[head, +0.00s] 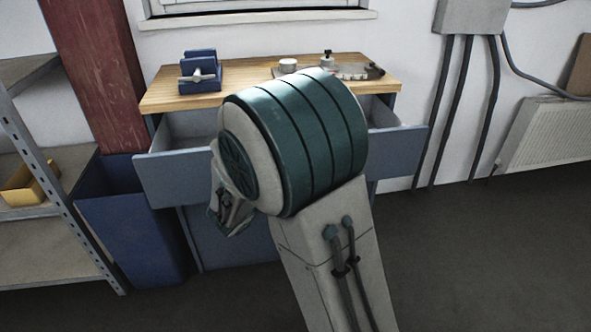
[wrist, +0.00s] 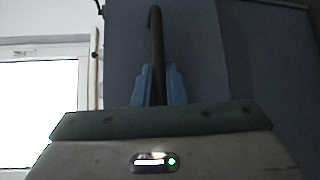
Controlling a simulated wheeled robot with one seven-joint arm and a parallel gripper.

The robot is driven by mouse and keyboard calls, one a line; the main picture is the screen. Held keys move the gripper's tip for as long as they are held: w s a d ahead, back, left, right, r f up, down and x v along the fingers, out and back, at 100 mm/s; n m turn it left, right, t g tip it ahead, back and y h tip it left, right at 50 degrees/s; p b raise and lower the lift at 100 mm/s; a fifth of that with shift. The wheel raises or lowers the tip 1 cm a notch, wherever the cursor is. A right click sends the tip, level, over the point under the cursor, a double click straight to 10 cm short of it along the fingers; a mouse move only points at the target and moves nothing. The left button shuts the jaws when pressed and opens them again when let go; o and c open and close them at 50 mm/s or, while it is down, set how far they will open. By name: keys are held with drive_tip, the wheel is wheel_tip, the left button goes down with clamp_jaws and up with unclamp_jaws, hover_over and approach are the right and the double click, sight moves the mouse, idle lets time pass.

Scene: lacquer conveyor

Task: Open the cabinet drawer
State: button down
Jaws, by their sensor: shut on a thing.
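The cabinet (head: 222,240) is a blue-grey workbench with a wooden top. Its drawer (head: 175,178) stands pulled out, and its grey inside shows to the left and right of my arm. My arm hides the middle of the drawer front. In the wrist view, the blue fingers of my gripper (wrist: 158,85) are closed around a dark bar handle (wrist: 156,40) in front of a blue-grey panel (wrist: 205,55). In the head view my fingers and the handle are hidden behind my arm.
A blue bin (head: 135,220) and a metal shelf (head: 50,170) stand at the left. A radiator (head: 545,135) is on the right wall. The floor at the right is clear.

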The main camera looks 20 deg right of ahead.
drive_tip(key=c, duration=1.8)
unclamp_jaws()
drive_tip(key=shift+a, duration=0.1)
drive_tip(key=shift+o, duration=0.2)
drive_tip(key=p+v, duration=0.2)
drive_tip(key=v, duration=1.1)
drive_tip(key=shift+s+a, duration=0.25)
drive_tip(key=shift+s, duration=0.05)
drive_tip(key=shift+r, duration=0.1)
